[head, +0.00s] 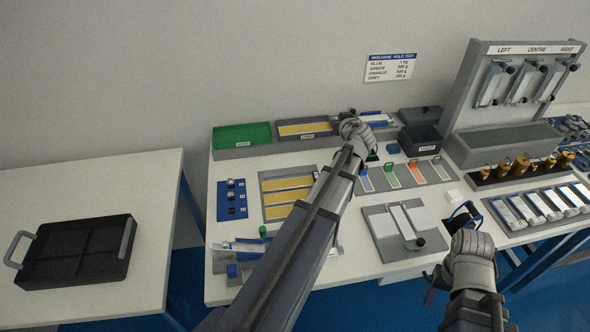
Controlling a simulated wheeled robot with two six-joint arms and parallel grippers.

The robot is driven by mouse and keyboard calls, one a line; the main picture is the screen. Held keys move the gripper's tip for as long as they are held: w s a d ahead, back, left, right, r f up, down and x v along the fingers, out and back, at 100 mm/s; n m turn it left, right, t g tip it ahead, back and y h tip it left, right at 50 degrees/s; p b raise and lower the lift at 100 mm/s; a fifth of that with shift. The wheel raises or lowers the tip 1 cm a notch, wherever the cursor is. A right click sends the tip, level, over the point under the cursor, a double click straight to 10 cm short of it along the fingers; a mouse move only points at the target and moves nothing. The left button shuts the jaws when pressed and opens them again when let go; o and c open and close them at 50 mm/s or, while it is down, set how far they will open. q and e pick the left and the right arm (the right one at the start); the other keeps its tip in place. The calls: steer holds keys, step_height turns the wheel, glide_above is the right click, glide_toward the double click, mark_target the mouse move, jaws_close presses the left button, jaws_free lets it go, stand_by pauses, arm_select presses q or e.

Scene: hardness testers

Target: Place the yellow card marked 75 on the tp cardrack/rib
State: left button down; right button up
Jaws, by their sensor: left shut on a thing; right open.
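My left gripper (352,116) is at the back of the middle table, just right of a grey tray with a yellow strip (303,129). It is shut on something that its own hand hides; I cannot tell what. A grey rack (264,202) with several yellow strips lies mid-table, partly covered by my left arm. No number 75 can be read on any yellow piece, and I cannot pick out the rib. My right gripper (462,212) is open at the front right, beside a grey board with a white strip (402,222).
A green tray (242,136) and a dark bin (419,140) stand at the back. Coloured strips (413,172) lie right of my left arm. A grey stand (466,104) rises at the right. A black case (75,252) lies on the left table, with a gap between tables.

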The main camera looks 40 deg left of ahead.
arm_select(q)
steer(key=f+b, duration=0.5)
steer(key=s+f+b, duration=0.1)
steer(key=f+b, duration=0.5)
steer(key=s+f+b, duration=0.1)
steer(key=f+b, duration=0.4)
steer(key=f, duration=0.1)
steer(key=shift+s+d, duration=0.1)
steer(key=shift+r, duration=0.1)
